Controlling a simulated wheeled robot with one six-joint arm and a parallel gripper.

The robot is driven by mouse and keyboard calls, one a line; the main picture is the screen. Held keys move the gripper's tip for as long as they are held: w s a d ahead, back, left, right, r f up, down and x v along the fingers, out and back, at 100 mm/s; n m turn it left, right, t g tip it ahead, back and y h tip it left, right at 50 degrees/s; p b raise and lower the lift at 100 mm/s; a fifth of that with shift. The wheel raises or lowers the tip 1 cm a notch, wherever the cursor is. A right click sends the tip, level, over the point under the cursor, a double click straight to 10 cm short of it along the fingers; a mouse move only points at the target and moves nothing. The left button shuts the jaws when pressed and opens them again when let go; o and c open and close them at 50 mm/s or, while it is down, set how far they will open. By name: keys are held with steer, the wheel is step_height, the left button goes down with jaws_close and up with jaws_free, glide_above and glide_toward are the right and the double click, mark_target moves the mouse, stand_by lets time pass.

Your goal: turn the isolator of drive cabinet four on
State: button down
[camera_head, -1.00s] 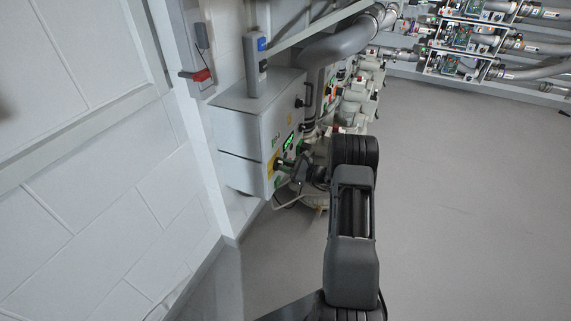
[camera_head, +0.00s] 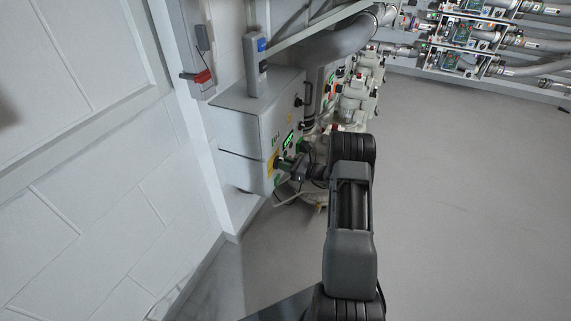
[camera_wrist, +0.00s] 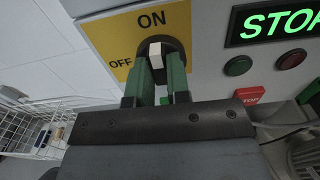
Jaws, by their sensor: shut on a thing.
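In the wrist view a yellow plate (camera_wrist: 121,39) reads ON at the top and OFF at the left. Its isolator has a dark round base (camera_wrist: 166,44) and a pale handle (camera_wrist: 156,57). The handle stands nearly upright toward ON, leaning slightly left. The green fingers of my gripper (camera_wrist: 162,68) are shut on the handle, one on each side, hiding its lower part. In the head view the grey drive cabinet (camera_head: 238,128) stands by the wall, with my gripper (camera_head: 284,165) at its front. I cannot read a cabinet number.
A white wire basket (camera_wrist: 25,122) is at the left. Open floor (camera_head: 470,190) lies right of my arm.

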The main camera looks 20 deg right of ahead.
steer(key=c, duration=1.1)
jaws_free()
steer(key=p+v, duration=0.1)
steer(key=v, duration=1.2)
steer(key=shift+s+d, duration=0.25)
steer(key=shift+s, duration=0.05)
